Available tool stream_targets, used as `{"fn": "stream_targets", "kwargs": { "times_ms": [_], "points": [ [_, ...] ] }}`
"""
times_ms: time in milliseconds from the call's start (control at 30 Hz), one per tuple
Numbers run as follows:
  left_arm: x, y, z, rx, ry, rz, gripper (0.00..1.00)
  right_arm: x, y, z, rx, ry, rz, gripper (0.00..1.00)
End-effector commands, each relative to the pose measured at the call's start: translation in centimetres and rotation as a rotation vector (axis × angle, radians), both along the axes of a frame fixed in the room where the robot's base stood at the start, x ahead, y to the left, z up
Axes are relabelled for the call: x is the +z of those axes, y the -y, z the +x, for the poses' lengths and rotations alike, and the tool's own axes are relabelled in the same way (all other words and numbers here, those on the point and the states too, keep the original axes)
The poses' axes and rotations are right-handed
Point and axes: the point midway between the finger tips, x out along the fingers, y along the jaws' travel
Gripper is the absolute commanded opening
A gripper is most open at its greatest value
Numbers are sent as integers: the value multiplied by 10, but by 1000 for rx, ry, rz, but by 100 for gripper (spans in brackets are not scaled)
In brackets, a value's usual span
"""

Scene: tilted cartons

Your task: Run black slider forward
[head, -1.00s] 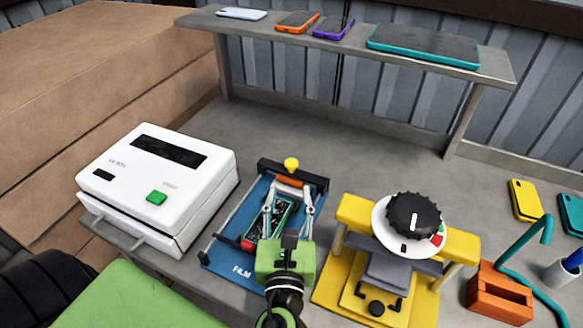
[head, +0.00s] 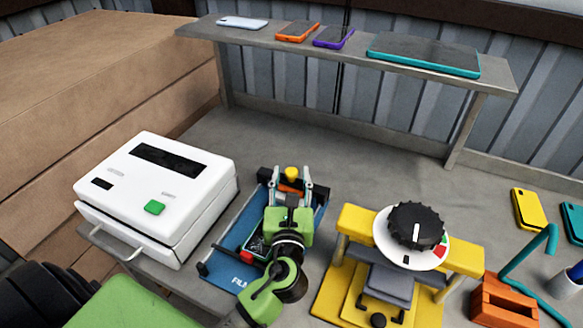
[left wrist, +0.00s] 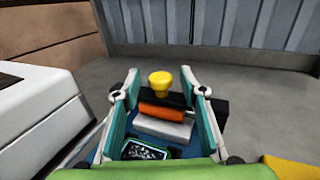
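A black crossbar (head: 318,190) with a yellow knob (head: 291,173) and an orange roller (head: 290,187) sits across the far end of a blue board (head: 232,243) marked FILM. This black piece also shows in the left wrist view (left wrist: 222,106). My left gripper (head: 292,184) is over the board, its fingers apart and pointing at the far end. In the left wrist view its fingertips (left wrist: 158,84) lie either side of the knob and roller, with nothing held; contact cannot be told. A dark teal-edged phone (head: 255,246) lies on the board, mostly hidden by the gripper. My right gripper is not in view.
A white machine with a green button (head: 155,208) stands left of the board. A yellow press with a black dial (head: 416,226) stands close on the right. A raised grey shelf (head: 350,57) holds several phones behind. The bench between board and shelf is clear.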

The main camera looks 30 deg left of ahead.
Motion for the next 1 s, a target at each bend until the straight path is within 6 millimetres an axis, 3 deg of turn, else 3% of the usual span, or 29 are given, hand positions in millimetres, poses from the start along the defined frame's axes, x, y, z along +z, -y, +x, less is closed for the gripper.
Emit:
{"fn": "stream_targets", "kwargs": {
  "times_ms": [200, 500, 533, 667, 1000],
  "points": [
    [0, -9, 19, -1, 0, 0, 39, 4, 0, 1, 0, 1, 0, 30],
    [-1, -10, 21, -1, -1, 0, 39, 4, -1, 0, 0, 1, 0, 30],
    [-1, -10, 21, -1, -1, 0, 36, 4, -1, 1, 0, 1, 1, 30],
    [-1, -10, 20, -1, -1, 0, 2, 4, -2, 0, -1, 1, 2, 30],
    [0, -9, 14, -1, -3, -1, 0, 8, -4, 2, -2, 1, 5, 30]
  ]
}}
